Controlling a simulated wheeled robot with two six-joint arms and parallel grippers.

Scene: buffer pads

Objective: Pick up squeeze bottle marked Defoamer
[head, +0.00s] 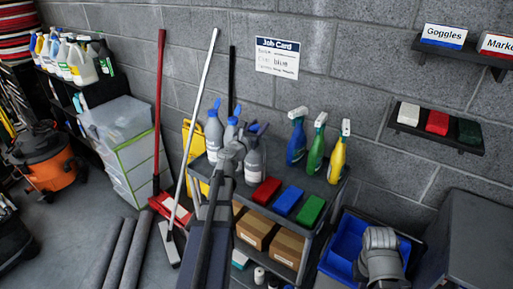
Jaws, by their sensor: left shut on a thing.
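Several grey squeeze bottles are at the left end of the cart's top. One with a blue tip (214,132) stands at the back left, and another (231,131) is beside it, partly hidden. A nearer grey bottle with a dark tip (253,158) is at my left gripper (238,152). My left gripper is shut on this nearer bottle, which looks roughly upright. Its lower part is partly hidden, and I cannot tell whether it touches the cart. No bottle label is readable, so I cannot tell which is marked Defoamer. My right gripper does not show clearly.
The cart (331,192) also carries blue, green and yellow spray bottles (316,145) and red, blue and green pads (288,201). Cardboard boxes (288,248) sit below. Long-handled tools (196,120) lean left.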

